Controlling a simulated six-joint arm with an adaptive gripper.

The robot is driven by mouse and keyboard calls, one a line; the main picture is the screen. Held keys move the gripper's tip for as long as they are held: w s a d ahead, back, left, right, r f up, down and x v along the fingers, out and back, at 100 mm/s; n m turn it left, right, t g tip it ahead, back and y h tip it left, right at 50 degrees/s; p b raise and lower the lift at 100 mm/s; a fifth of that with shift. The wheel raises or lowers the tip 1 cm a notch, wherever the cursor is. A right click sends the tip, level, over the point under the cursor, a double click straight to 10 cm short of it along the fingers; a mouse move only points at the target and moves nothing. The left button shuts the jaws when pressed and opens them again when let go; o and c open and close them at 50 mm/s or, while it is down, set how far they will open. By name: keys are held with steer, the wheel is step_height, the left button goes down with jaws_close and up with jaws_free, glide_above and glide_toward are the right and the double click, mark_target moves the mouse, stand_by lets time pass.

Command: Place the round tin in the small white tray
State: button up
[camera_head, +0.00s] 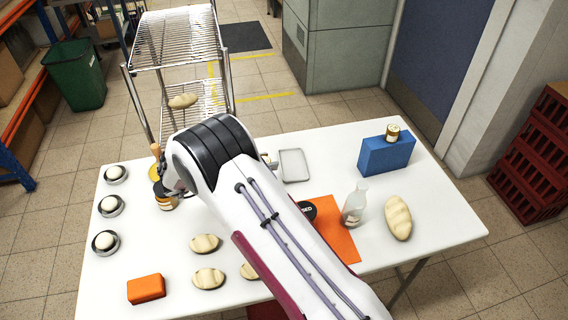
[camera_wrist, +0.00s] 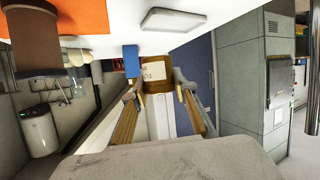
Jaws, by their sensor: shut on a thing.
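My gripper (camera_wrist: 158,92) is shut on a round amber-brown container with a pale label, the round tin (camera_wrist: 155,76). In the head view the tin (camera_head: 166,202) shows just below my wrist at the table's left part, partly covered by my gripper. Whether it touches the table is hard to tell. The small white tray (camera_head: 294,165) lies at the back middle of the table, right of my gripper and apart from it. It looks empty. The wrist view is upside down and shows the tray (camera_wrist: 181,20) beyond the tin.
A blue box (camera_head: 387,155) with a small labelled jar (camera_head: 393,132) on top stands at right. A clear bottle (camera_head: 354,204) stands by an orange mat (camera_head: 330,222). Pale loaves (camera_head: 397,217), white balls in metal dishes (camera_head: 111,206) and an orange block (camera_head: 146,289) lie around. My arm hides the middle.

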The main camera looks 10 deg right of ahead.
steer(key=w+d+r, duration=0.2)
steer(key=w+d, duration=0.1)
steer(key=d, duration=0.5)
steer(key=shift+w+d+r, duration=0.15)
steer(key=shift+w+d, duration=0.1)
steer(key=shift+w, duration=0.05)
glide_above(289, 179)
step_height(289, 179, down, 6)
stand_by(0.4)
steer(key=shift+s, duration=0.1)
steer(key=shift+f, duration=2)
steer(key=shift+f, duration=0.6)
